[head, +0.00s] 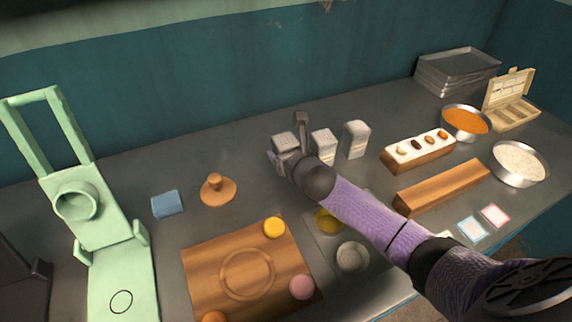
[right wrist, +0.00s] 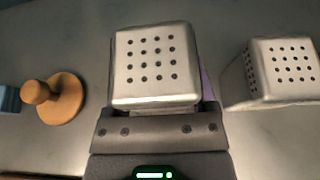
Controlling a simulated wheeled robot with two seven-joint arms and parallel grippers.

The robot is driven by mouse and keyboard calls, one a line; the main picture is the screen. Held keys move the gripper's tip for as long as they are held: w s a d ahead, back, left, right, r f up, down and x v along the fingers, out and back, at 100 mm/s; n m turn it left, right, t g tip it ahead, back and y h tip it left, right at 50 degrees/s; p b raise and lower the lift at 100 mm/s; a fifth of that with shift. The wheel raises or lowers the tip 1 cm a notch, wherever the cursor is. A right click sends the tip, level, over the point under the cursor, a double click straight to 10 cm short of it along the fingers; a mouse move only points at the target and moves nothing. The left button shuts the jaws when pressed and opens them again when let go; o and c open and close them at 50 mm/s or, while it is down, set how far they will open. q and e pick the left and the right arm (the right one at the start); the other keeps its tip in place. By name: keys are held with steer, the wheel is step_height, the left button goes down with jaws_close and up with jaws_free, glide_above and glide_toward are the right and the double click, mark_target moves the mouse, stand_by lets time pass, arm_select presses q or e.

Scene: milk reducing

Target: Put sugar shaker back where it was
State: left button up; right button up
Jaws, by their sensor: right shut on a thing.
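My right gripper (head: 287,152) reaches in over the middle of the counter and is shut on a metal shaker (head: 284,142). That shaker is the leftmost of three in a row at the back. In the right wrist view the held shaker's perforated square top (right wrist: 152,65) stands just beyond the gripper's dark plate. A second shaker (head: 323,146) stands just to the right and also shows in the right wrist view (right wrist: 272,74). A third shaker (head: 356,139) stands further right. Whether the held shaker touches the counter cannot be told. My left gripper is not in view.
A wooden stamp (head: 217,190) and blue block (head: 167,204) lie to the left, beside a green press (head: 90,210). A wooden board (head: 205,260) is in front. A wooden tray (head: 420,158), a plain wooden bar (head: 440,188) and bowls (head: 520,164) are right.

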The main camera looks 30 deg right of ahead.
step_height(320, 180, down, 2)
steer(key=shift+f+b, duration=0.25)
steer(key=shift+b, duration=0.15)
steer(key=shift+r, duration=0.1)
steer(key=o, duration=1.3)
steer(key=shift+r, duration=0.15)
steer(key=p+v, duration=0.5)
steer(key=v, duration=0.6)
steer(key=shift+s, duration=0.2)
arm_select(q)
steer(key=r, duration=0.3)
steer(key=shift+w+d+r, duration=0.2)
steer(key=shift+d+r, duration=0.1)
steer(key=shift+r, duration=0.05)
arm_select(e)
steer(key=shift+s+r, duration=0.1)
steer(key=shift+s, duration=0.2)
